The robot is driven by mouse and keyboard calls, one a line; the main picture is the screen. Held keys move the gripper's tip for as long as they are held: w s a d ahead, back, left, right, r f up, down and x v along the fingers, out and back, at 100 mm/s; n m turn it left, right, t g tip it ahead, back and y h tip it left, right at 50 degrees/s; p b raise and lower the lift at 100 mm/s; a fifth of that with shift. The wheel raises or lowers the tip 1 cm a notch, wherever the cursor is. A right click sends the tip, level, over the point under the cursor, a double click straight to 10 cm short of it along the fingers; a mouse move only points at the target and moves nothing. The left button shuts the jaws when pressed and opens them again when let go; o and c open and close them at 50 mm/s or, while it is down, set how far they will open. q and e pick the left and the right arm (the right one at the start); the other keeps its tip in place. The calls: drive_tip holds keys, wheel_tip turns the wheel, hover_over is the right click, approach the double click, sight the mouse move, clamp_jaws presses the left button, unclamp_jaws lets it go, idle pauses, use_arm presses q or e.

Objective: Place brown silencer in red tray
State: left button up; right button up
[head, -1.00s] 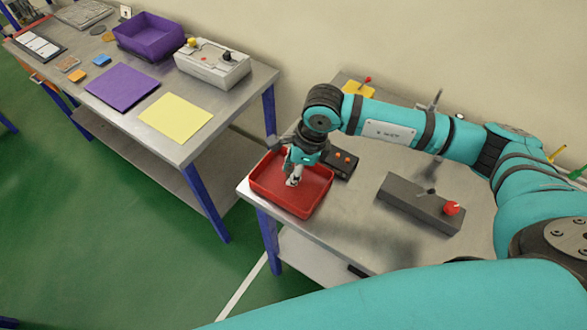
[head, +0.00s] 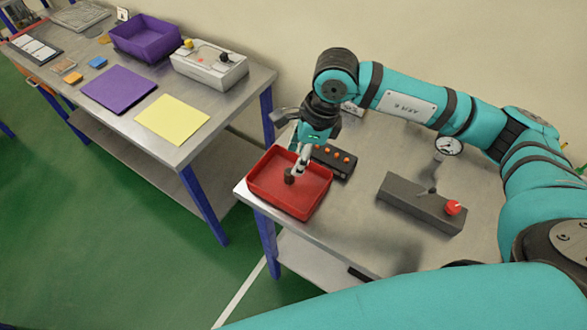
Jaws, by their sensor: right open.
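The brown silencer (head: 289,177) is a small dark brown piece inside the red tray (head: 318,204), left of the tray's middle. It appears to rest on the tray floor. The red tray sits at the left front corner of the nearer metal table. My right gripper (head: 299,171) points down over the tray with its fingertips just above and right of the silencer. It is open, and whether a finger still touches the silencer is too small to tell. My left gripper is not in view.
A black box with orange buttons (head: 337,162) lies just behind the tray. A grey box with a red knob (head: 420,203) stands to the right. On the far table are a purple bin (head: 147,37), a purple sheet (head: 119,89) and a yellow sheet (head: 172,118).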

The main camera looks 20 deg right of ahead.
drive_tip(key=v, duration=0.5)
drive_tip(key=shift+r+b, duration=0.2)
drive_tip(key=shift+b, duration=0.2)
drive_tip(key=shift+s, duration=0.1)
